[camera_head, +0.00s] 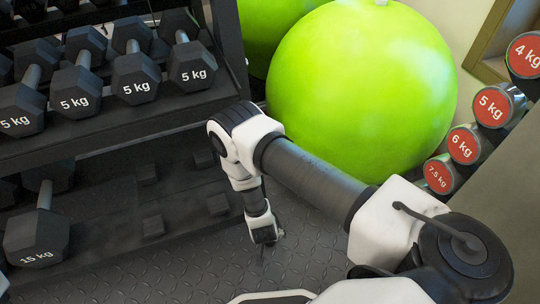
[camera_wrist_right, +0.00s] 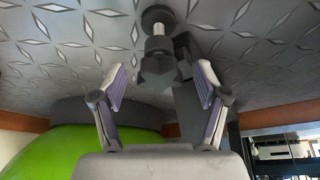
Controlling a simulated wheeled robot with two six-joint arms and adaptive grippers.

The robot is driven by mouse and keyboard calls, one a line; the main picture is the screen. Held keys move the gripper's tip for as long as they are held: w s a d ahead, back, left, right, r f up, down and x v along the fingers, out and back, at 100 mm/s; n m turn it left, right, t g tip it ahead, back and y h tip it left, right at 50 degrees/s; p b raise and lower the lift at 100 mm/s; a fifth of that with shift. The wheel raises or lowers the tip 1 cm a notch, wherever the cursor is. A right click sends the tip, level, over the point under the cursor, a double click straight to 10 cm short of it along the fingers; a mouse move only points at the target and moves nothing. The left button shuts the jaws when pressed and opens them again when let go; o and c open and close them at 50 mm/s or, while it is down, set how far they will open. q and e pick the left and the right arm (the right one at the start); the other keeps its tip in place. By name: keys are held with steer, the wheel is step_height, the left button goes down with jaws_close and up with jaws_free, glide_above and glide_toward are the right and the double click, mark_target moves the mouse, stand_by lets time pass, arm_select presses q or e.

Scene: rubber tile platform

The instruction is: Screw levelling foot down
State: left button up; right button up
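A levelling foot (camera_wrist_right: 157,45) shows in the right wrist view: a bright metal stem runs between a round dark pad on the plated floor and a dark lobed knob (camera_wrist_right: 158,72). My right gripper (camera_wrist_right: 160,68) is open, its two pale fingers with purple pads spread to the left and right of the knob, apparently without touching it. A dark bar (camera_wrist_right: 190,85) lies just beside the knob. In the head view my right gripper (camera_head: 266,238) points down low beside the dumbbell rack (camera_head: 125,130); the levelling foot cannot be made out there. My left gripper is not in view.
The rack holds several black dumbbells (camera_head: 136,77). A big green exercise ball (camera_head: 361,85) stands behind my right arm, and another is behind it. Several red-ended dumbbells (camera_head: 495,105) line the right side. Patterned floor (camera_head: 190,270) is clear in front of the rack.

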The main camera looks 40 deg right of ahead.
steer(key=c, duration=1.1)
jaws_close()
steer(key=shift+m, duration=0.8)
steer(key=shift+s+r+n+p, duration=0.1)
steer(key=shift+r+n+p, duration=0.05)
steer(key=shift+n+p, duration=0.35)
steer(key=shift+n, duration=0.3)
steer(key=o, duration=1.5)
jaws_free()
steer(key=shift+f, duration=0.2)
